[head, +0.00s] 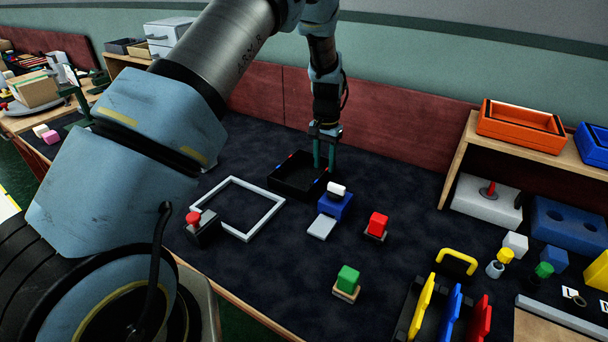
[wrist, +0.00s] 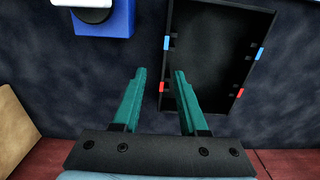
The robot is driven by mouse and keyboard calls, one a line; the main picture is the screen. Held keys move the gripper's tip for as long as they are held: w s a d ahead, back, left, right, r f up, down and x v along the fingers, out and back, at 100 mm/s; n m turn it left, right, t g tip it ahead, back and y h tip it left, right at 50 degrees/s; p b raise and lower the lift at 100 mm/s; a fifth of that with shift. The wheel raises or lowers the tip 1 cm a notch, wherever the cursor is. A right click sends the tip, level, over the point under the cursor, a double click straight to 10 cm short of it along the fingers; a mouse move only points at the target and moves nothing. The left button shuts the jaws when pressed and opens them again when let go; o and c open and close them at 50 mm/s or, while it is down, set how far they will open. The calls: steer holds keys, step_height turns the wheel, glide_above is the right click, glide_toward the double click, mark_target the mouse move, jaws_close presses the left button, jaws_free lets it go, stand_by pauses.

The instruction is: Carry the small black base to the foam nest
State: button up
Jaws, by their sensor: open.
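My gripper (head: 323,166) points down at the right edge of a black open tray (head: 297,190) with small red and blue tabs on its rim. In the wrist view my gripper (wrist: 159,74) is open and empty, with one finger over the tray (wrist: 205,60) rim and the other over the dark mat. Several things have small black bases: a black block (head: 206,236) with a red knob, and a dark base (head: 375,237) under a red cube. I cannot tell which is the small black base. A blue foam-like block (head: 565,222) with round hollows stands at right; I cannot tell if it is the foam nest.
A blue block (head: 335,205) with a white top stands close to the tray. A white square frame (head: 238,181) lies left of it. A green cube (head: 348,277) on a base stands nearer. A wooden shelf (head: 455,165) and coloured handles (head: 451,310) crowd the right.

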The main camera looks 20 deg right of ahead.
mark_target(322, 175)
steer(key=f, duration=0.1)
steer(key=f+p, duration=0.2)
steer(key=shift+w+a+f, duration=0.1)
steer(key=shift+a+f, duration=0.15)
steer(key=shift+f, duration=0.85)
steer(key=shift+c, duration=0.3)
jaws_close()
